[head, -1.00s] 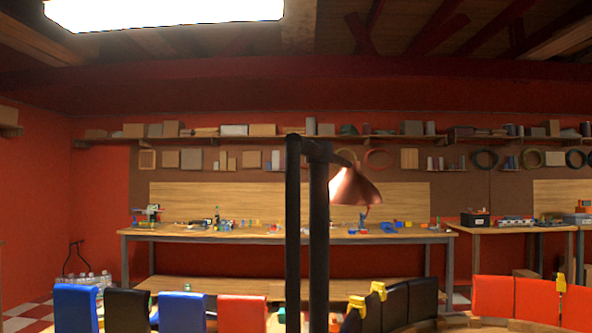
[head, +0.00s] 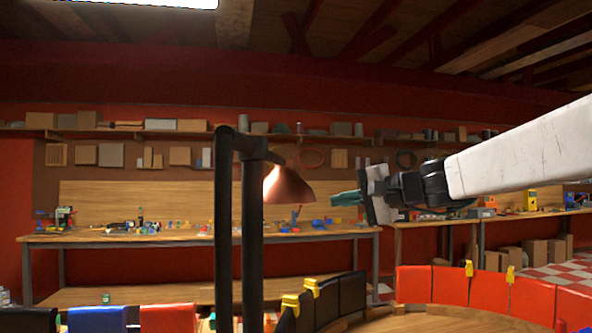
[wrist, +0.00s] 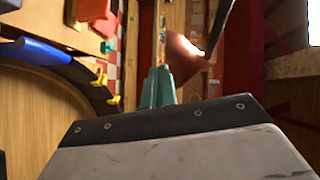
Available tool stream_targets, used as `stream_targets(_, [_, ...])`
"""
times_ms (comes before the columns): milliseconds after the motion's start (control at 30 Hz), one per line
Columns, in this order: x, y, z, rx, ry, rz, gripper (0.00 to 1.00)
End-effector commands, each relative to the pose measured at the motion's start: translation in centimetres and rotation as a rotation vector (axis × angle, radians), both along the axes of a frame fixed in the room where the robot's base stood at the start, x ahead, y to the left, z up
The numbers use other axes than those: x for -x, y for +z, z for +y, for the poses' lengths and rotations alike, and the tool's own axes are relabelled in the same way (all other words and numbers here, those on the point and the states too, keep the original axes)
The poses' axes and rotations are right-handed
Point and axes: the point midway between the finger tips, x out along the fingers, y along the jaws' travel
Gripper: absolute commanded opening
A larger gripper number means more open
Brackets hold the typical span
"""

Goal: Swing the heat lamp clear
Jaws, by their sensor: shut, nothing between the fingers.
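The heat lamp has a copper, cone-shaped shade (head: 288,187), lit inside, hanging beside the top of a black upright post (head: 250,250). A second black upright stands just left of that post and joins it near the top. My gripper (head: 338,199) has teal fingers, shut and empty, pointing left toward the shade from its right. In the head view a gap shows between fingertips and shade. In the wrist view the fingers (wrist: 160,82) lie just below and left of the shade (wrist: 183,60); contact cannot be told there. The lamp's dark arm (wrist: 220,25) runs up from the shade.
A curved row of black (head: 352,293) and red panels (head: 480,290) with yellow clips stands low in front. A long workbench (head: 110,237) with small items runs along the back wall. Shelves of boxes hang above it. The air right of the shade holds my arm.

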Motion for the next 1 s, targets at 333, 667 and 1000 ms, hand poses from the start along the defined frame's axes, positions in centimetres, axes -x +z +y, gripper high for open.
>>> stream_targets(333, [-12.0, 5.5, 0.5, -0.4, -0.168, -0.001, 0.0])
stream_targets(667, [-15.5, 6.2, 3.5, -0.418, -0.173, 0.002, 0.0])
stream_targets(1000, [-19.3, 7.4, 8.7, -0.418, -0.171, 0.0, 0.0])
